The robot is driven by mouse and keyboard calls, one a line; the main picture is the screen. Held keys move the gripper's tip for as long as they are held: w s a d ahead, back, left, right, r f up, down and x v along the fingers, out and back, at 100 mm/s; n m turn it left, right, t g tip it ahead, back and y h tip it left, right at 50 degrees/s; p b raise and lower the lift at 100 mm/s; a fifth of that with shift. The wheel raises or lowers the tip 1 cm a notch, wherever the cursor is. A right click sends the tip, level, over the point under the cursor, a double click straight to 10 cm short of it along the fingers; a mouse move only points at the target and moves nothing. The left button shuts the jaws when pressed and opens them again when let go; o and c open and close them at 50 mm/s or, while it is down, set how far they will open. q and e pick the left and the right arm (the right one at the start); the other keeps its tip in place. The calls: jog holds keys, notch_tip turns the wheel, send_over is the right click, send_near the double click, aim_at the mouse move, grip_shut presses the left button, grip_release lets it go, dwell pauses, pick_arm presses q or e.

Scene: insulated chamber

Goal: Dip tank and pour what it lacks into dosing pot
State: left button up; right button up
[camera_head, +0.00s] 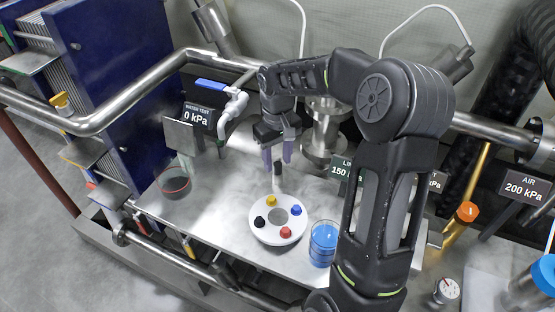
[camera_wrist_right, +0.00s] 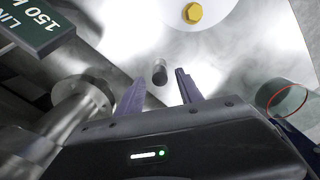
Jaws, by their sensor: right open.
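My right gripper (camera_head: 277,163) points down over the counter with its two purple fingers apart and empty. Below its fingertips stands a small pale cylinder with a black top (camera_head: 278,170). In the right wrist view this black-topped cylinder (camera_wrist_right: 160,72) lies just beyond the gap between the fingertips (camera_wrist_right: 159,82), apart from both. A white round holder (camera_head: 265,234) with black, yellow, blue and red caps is in front of it. A glass beaker of blue liquid (camera_head: 323,243) stands to its right. A clear glass vessel with a red ring (camera_head: 174,183) stands at the left. I cannot tell which vessel is the dosing pot.
A white tap with blue lever (camera_head: 232,105) and a "WATER TEST 0 kPa" sign (camera_head: 198,117) are at the back left. A steel flanged fitting (camera_head: 322,140) is close to the right of the gripper. Steel rails run behind and in front. The counter between vessel and holder is clear.

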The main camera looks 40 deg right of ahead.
jog(key=shift+f, duration=0.5)
jog(key=shift+c, duration=0.2)
grip_shut()
dwell(0.9)
